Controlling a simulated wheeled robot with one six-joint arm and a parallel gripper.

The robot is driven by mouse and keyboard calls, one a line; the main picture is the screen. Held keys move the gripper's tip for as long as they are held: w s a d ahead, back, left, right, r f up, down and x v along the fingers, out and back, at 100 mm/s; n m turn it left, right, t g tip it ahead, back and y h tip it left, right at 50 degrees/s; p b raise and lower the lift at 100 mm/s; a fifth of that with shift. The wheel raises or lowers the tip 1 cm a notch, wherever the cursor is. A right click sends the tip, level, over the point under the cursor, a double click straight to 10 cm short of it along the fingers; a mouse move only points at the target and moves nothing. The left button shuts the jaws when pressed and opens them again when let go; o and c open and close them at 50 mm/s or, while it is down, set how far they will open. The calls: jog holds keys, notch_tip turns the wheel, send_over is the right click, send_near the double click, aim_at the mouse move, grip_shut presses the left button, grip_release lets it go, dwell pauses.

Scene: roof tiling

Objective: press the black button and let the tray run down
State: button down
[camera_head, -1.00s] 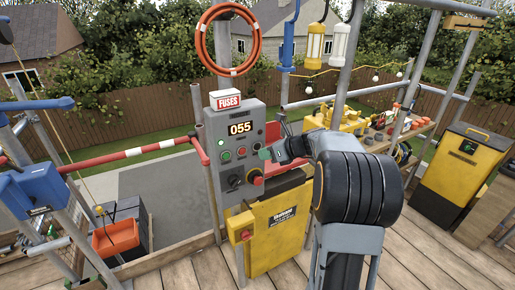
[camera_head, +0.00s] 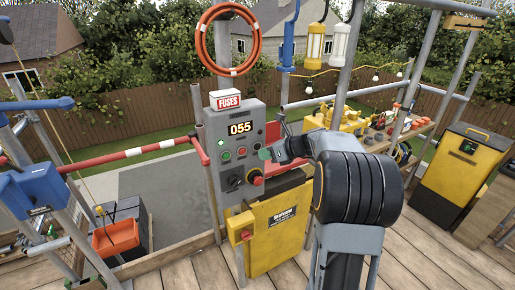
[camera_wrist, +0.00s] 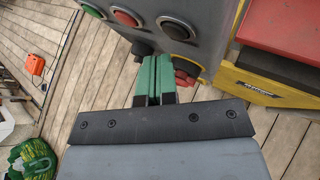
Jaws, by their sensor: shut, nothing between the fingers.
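The grey control panel (camera_head: 240,130) shows 055 on its display, with a row of buttons below. In the wrist view the row runs green (camera_wrist: 92,10), red (camera_wrist: 125,18), then a black button (camera_wrist: 176,28) with a pale ring. My gripper (camera_head: 265,153) is shut and empty just in front of the panel's right side. Its green fingertips (camera_wrist: 155,60) show close to the panel, below the black button; I cannot tell whether they touch anything. An orange tray (camera_head: 116,238) hangs at the lower left by a rope, beside dark blocks; its underside is hidden.
Below the button row are a black knob (camera_wrist: 142,48) and a red stop knob (camera_wrist: 187,72), both close to my fingers. A yellow cabinet (camera_head: 275,240) stands below the panel. A red-and-white rail (camera_head: 135,151) runs left.

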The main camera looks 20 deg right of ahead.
jog(key=shift+w, duration=0.15)
jog(key=shift+w+p, duration=0.3)
jog(key=shift+p, duration=0.15)
